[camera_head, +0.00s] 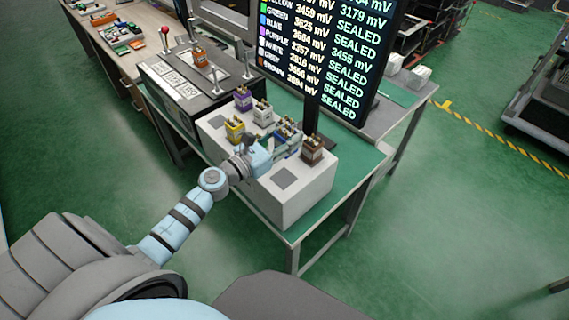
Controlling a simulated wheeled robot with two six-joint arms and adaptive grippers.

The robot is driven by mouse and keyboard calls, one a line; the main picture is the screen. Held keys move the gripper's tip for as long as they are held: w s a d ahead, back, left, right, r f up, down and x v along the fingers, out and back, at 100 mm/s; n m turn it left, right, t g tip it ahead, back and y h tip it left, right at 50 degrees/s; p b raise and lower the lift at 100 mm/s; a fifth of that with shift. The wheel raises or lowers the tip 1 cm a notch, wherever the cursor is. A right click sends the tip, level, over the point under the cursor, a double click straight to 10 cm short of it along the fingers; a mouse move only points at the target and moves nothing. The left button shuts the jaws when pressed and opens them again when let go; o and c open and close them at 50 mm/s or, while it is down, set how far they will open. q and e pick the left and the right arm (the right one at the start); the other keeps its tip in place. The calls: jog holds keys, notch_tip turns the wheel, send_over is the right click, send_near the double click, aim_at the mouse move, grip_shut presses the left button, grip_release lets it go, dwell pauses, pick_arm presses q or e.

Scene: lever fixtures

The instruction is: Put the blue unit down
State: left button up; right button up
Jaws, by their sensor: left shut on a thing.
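The blue unit (287,132) is at the right part of the white block (300,191), between the white unit and the brown unit. My left gripper (268,149) is shut on the blue unit from its left side. My gripper and wrist hide part of the unit. I cannot tell whether its base touches the block top or is slightly above it. My right gripper is not in view.
On the block stand a purple unit (243,98), a yellow unit (235,129), a white unit (263,113) and a brown unit (312,149). A bare dark square (284,178) lies at the near end. A lever fixture (185,82) with an orange unit (200,57) and a readings screen (325,50) stand behind.

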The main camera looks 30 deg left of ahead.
pick_arm(q)
notch_tip(320, 180, down, 8)
jog(key=b, duration=0.4)
jog(key=shift+f, duration=0.25)
jog(key=o, duration=1.4)
jog(key=shift+r, duration=0.1)
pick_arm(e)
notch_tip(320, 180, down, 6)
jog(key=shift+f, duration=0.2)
